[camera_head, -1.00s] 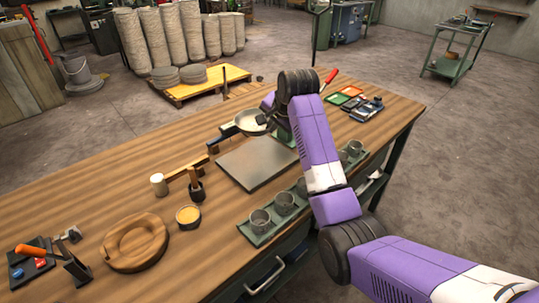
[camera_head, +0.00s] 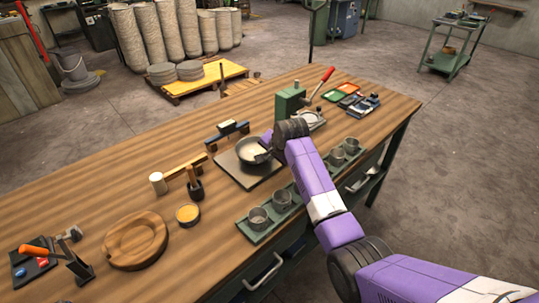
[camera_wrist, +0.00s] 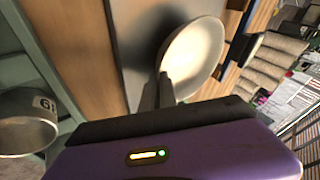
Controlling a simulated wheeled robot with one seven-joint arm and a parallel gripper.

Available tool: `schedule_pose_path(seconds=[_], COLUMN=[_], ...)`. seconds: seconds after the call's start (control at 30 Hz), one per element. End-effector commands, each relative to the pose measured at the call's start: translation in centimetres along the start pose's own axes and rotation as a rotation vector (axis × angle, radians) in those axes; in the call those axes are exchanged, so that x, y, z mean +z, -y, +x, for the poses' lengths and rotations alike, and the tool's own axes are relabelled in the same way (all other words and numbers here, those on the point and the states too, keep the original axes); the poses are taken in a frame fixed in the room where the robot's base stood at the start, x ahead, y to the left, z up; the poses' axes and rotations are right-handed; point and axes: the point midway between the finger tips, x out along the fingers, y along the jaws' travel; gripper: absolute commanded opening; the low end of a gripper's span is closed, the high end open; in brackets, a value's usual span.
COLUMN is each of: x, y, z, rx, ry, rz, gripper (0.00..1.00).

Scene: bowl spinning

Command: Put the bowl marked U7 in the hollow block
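A shallow metal bowl (camera_head: 250,152) with a pale inside is over the dark square plate (camera_head: 228,163) in the middle of the bench. My gripper (camera_head: 264,152) is at its right rim. In the wrist view the two fingers of my gripper (camera_wrist: 158,95) are together on the rim of the bowl (camera_wrist: 195,55), which looks tilted there. I cannot tell whether it touches the plate. No mark on this bowl can be read. The round wooden block (camera_head: 136,241) with a hollow lies at the front left of the bench, empty.
Green trays (camera_head: 250,235) with grey cups line the bench's front edge; one cup (camera_wrist: 25,125) bears a partly legible mark. A mallet (camera_head: 180,172), an orange-topped pot (camera_head: 188,214) and a black holder (camera_head: 195,187) stand between plate and block. A green press (camera_head: 290,103) stands behind.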

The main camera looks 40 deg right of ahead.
Motion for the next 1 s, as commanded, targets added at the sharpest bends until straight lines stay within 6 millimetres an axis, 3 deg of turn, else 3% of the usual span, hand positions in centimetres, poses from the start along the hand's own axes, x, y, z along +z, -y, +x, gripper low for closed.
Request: schedule_pose_path(seconds=[0.2, 0.33, 0.77, 1.0], x=[0.0, 0.0, 0.0, 0.0], y=[-0.1, -0.1, 0.1, 0.1], z=[0.1, 0.1, -0.4, -3.6], rx=[-0.001, 0.000, -0.001, -0.003], ry=[0.000, 0.000, -0.001, -0.002], rz=[0.000, 0.000, 0.000, 0.000], gripper=[0.00, 0.24, 0.25, 0.25])
